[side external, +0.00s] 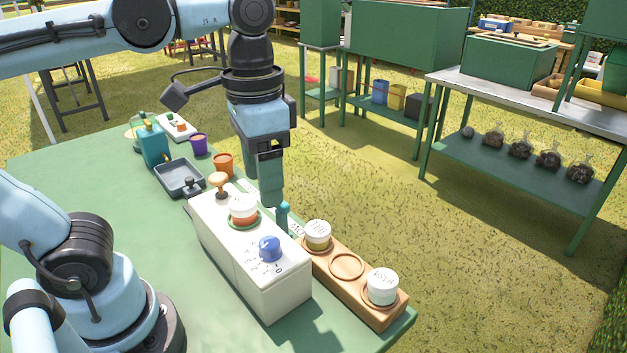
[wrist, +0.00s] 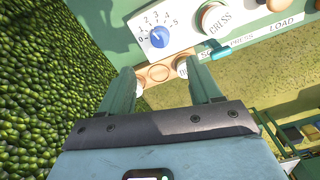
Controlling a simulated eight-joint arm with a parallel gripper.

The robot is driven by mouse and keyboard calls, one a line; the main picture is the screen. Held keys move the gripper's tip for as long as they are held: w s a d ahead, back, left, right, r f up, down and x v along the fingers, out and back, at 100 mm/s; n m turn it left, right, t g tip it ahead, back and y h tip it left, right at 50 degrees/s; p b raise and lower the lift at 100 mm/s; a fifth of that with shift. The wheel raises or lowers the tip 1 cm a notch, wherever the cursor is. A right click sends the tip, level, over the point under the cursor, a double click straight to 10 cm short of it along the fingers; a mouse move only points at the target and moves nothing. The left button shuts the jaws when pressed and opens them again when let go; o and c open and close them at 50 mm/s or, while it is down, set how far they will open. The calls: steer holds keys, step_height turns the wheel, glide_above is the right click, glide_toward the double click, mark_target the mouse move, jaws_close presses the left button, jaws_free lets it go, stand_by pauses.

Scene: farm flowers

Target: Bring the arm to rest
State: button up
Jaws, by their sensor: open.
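My gripper (side external: 273,200) hangs pointing down above the far side of the white machine (side external: 275,285), open, with nothing seen between its fingers. In the wrist view its two green fingers (wrist: 163,80) stand apart, with the wooden rack (wrist: 173,62) showing between them. The machine carries a blue knob (side external: 269,249), a white-lidded jar (side external: 243,207) on a green ring and a wooden-topped handle (side external: 218,181). In the wrist view the jar reads "CRESS" (wrist: 214,18) and the dial around the knob (wrist: 159,37) is numbered.
The wooden rack holds one white-lidded jar (side external: 317,233) and another (side external: 382,286), with an empty round slot (side external: 347,266) between. A small teal piece (side external: 283,213) stands near my fingertips. A grey tray (side external: 179,178), pots and a teal bottle (side external: 152,147) stand farther left on the green table (side external: 130,230).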

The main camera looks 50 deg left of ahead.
mark_target(269, 241)
step_height(269, 241, down, 11)
steer(key=shift+f, duration=0.15)
stand_by(0.5)
stand_by(0.4)
step_height(269, 241, up, 12)
step_height(269, 241, down, 12)
steer(key=n, duration=1.1)
steer(key=shift+n, duration=0.4)
stand_by(0.8)
